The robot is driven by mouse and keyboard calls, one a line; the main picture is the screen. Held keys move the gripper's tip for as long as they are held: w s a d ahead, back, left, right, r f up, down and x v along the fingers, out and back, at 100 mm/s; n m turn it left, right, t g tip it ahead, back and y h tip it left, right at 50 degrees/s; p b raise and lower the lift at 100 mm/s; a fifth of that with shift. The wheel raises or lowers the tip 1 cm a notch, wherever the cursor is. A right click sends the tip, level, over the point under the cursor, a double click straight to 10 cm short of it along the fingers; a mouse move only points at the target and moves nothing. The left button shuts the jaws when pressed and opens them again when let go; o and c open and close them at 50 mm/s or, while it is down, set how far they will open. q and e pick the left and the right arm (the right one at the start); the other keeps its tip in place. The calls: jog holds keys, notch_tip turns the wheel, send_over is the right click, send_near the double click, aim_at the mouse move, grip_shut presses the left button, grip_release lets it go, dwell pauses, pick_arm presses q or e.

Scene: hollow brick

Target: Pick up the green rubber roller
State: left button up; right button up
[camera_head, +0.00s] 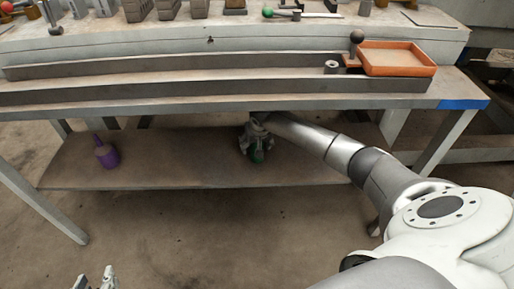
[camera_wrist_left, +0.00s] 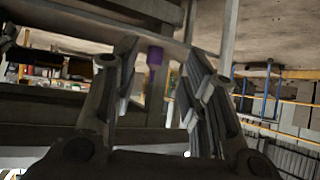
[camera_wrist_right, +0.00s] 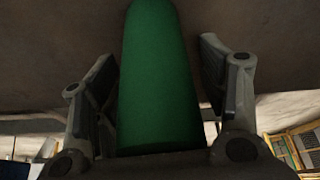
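The green rubber roller (camera_wrist_right: 158,80) fills the middle of the right wrist view, its long body running between the two fingers of my right gripper (camera_wrist_right: 160,95). The fingers stand on either side of it, and a narrow gap shows at the right finger. In the head view my right gripper (camera_head: 256,143) reaches down to the lower shelf, and a bit of the green roller (camera_head: 258,156) shows at it; the rest is hidden. My left gripper (camera_head: 95,279) is at the bottom edge, away from the shelf. In the left wrist view (camera_wrist_left: 160,95) its fingers are apart and empty.
The lower shelf (camera_head: 190,170) lies beneath the workbench top (camera_head: 230,112), which overhangs it. A purple bottle-like thing (camera_head: 106,152) stands on the shelf at the left. An orange tray (camera_head: 398,58) and several tools are above on the bench. Table legs stand at both sides.

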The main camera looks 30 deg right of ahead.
jog(key=c, duration=1.2)
jog(key=shift+c, duration=0.5)
jog(key=shift+r, duration=0.2)
